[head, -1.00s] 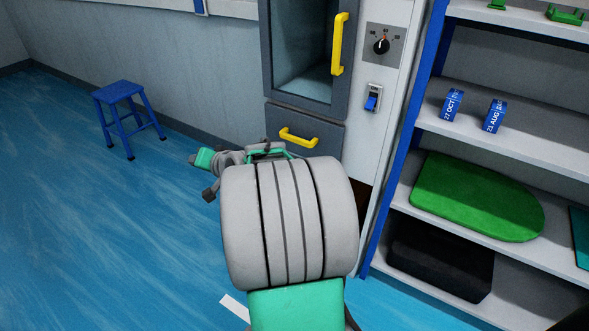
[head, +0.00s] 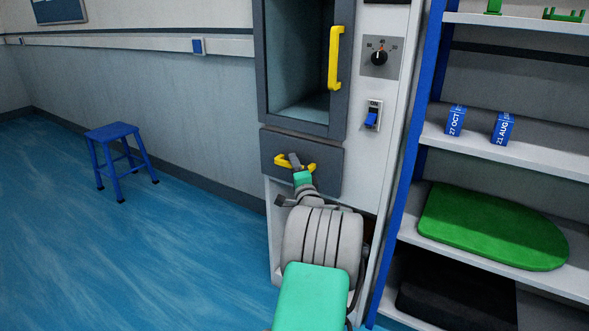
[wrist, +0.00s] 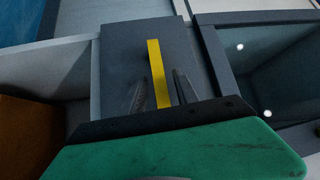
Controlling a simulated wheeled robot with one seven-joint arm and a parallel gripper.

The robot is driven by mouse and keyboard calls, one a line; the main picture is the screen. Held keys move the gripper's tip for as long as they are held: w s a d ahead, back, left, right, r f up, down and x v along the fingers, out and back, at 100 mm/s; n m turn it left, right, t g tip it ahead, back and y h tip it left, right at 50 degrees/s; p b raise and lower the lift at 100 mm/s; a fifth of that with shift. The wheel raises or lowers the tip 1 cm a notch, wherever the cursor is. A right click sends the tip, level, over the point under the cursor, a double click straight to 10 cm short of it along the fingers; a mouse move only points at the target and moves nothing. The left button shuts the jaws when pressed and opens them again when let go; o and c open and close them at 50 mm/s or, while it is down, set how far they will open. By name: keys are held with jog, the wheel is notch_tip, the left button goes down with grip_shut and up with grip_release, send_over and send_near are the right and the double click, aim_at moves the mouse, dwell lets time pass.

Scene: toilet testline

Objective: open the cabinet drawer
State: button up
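The cabinet drawer (head: 326,172) has a dark grey front below the cabinet's upper compartment. It looks closed, with its front in line with the cabinet. Its yellow handle (head: 310,166) is partly hidden by my gripper (head: 296,163), which is at the handle. In the wrist view the drawer front (wrist: 120,60) fills the middle and the yellow handle (wrist: 154,58) runs upright. My two dark fingers (wrist: 160,82) are apart, one on each side of the handle, with gaps showing on both sides. Contact with the handle is not visible.
Above the drawer is a glazed door (head: 301,60) with its own yellow handle (head: 334,57). A panel with a knob (head: 379,58) and blue switch (head: 372,118) is to its right. Shelves (head: 500,150) stand at right. A blue stool (head: 113,132) and open floor are at left.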

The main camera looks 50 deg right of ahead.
grip_shut()
dwell(0.3)
dwell(1.1)
